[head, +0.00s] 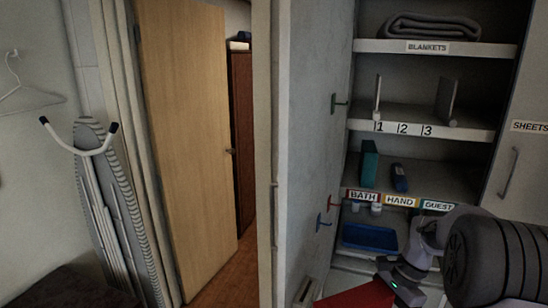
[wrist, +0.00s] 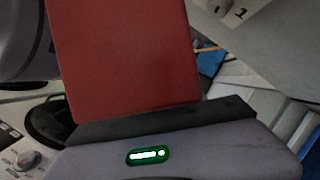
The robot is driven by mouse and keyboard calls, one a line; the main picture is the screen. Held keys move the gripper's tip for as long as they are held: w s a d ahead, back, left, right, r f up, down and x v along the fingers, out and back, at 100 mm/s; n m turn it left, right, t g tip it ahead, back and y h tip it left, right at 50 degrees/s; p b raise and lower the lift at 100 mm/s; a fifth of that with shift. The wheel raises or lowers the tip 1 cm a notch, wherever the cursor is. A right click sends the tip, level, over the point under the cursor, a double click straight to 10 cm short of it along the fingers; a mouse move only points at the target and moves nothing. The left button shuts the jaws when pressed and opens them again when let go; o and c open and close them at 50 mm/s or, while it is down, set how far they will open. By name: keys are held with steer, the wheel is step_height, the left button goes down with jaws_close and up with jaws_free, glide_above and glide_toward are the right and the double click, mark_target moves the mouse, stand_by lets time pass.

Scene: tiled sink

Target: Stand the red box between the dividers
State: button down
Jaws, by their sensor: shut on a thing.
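The red box (head: 358,296) is at the bottom edge of the head view, partly cut off. My gripper (head: 398,286) is shut on it, low in front of the cupboard. In the wrist view the red box (wrist: 125,60) fills the upper middle, rising from the dark jaw of my gripper (wrist: 165,122). Two upright dividers, a left one (head: 377,98) and a right one (head: 447,99), stand apart on the shelf labelled 1, 2, 3 (head: 478,133). The box is well below that shelf. The space between the dividers looks empty.
A folded blanket (head: 432,27) lies on the shelf above. A teal box (head: 369,164) and a dark blue item (head: 399,178) stand on the shelf below the dividers. A blue tray (head: 370,238) sits lower. An open cupboard door (head: 312,130) with hooks borders the left side.

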steer(key=s+a+f+n+g+h, duration=0.2)
steer(key=a+n, duration=0.4)
steer(key=n, duration=0.1)
steer(key=s+a+f+n+g+h, duration=0.1)
steer(key=s+a+f+n+h, duration=0.15)
steer(key=a+n, duration=0.35)
step_height(320, 180, down, 10)
steer(key=d+n+b, duration=0.1)
steer(key=b, duration=0.9)
steer(key=shift+f+b, duration=0.25)
steer(key=shift+b, duration=0.1)
steer(key=shift+s, duration=0.1)
